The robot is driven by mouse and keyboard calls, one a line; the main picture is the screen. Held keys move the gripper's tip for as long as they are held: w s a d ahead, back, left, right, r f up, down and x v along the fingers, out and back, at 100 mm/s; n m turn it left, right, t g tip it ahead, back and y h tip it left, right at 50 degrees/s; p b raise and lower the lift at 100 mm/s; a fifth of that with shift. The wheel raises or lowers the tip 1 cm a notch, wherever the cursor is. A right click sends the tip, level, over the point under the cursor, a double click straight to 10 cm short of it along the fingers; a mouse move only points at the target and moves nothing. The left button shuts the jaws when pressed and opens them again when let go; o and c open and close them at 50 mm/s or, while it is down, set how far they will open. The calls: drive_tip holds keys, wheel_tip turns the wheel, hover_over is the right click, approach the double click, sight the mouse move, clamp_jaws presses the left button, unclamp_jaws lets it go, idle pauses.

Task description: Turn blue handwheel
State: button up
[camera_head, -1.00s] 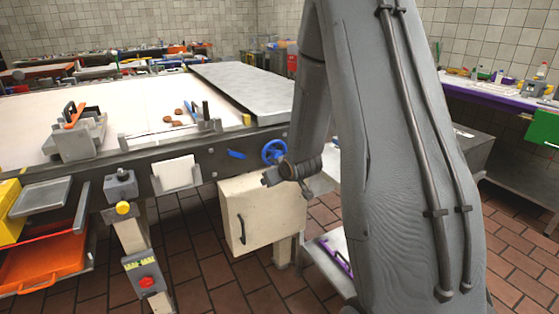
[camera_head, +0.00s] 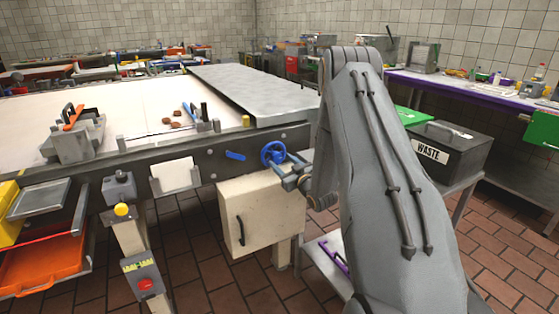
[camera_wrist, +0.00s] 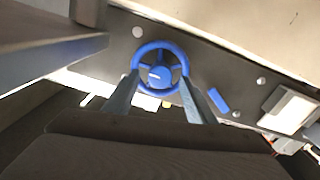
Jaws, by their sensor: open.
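The blue handwheel (camera_head: 273,153) is mounted on the dark side rail of the long table. In the wrist view the handwheel (camera_wrist: 160,70) is a blue ring with spokes and a round hub, at the top centre. My gripper (camera_head: 284,171) is at the wheel's lower right in the head view. In the wrist view my gripper's fingers (camera_wrist: 158,88) are spread apart, one at each side of the wheel's lower rim. Nothing is held between them. I cannot tell whether the fingers touch the rim.
A blue lever (camera_head: 236,156) sits on the rail left of the wheel, and shows in the wrist view (camera_wrist: 219,100). A cream cabinet (camera_head: 255,213) hangs below the wheel. A metal plate (camera_head: 250,92) lies above. A waste bin (camera_head: 440,152) stands at the right.

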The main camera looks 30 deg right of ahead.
sight(274, 155)
drive_tip(key=shift+w, duration=1.3)
drive_tip(key=c, duration=1)
drive_tip(key=shift+c, duration=0.2)
drive_tip(key=shift+m, duration=0.4)
